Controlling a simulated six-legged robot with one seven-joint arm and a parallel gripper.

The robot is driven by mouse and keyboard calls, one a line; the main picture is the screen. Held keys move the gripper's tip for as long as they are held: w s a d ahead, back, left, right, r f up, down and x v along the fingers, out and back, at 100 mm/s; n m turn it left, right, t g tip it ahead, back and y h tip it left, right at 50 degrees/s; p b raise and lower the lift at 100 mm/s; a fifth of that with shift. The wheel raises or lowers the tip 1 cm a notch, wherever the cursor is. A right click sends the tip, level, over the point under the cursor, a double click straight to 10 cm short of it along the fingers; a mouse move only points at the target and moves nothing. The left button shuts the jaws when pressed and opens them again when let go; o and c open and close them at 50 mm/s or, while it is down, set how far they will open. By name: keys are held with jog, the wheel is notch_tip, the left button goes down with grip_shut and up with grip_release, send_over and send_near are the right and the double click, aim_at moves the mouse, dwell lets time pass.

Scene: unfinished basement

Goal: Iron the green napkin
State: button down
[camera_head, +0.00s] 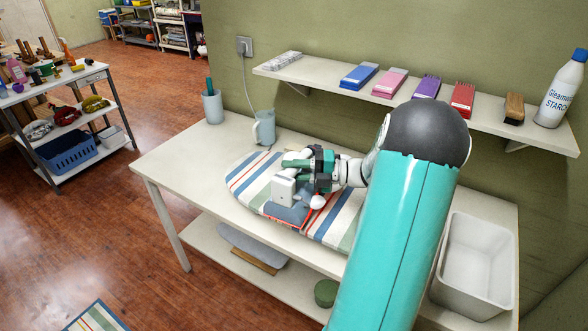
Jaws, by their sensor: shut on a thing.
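My gripper (300,193) is over the striped ironing board (247,180) on the white table. It is shut on what looks like an iron (287,213), whose blue-grey lower part shows just below the fingers. The iron is low over the board; I cannot tell whether it presses on it. A little red cloth or trim (277,221) shows at its lower edge. I cannot make out a green napkin on the board; my gripper and arm hide part of the surface.
A mug (264,128) and a pale cup with green sticks (212,106) stand behind the board. A white bin (477,262) is at right. The table's left end is clear.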

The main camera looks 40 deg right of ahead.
jog(key=shift+a, duration=0.2)
jog(key=shift+w+d+r, duration=0.1)
jog(key=shift+w+d, duration=0.2)
jog(key=shift+d, duration=0.55)
jog(key=shift+w+d, duration=0.25)
jog(key=shift+d, duration=0.6)
dwell(0.9)
jog(key=shift+s+a, duration=0.25)
jog(key=shift+a, duration=0.5)
dwell(0.5)
dwell(0.6)
jog(key=shift+r, duration=4.55)
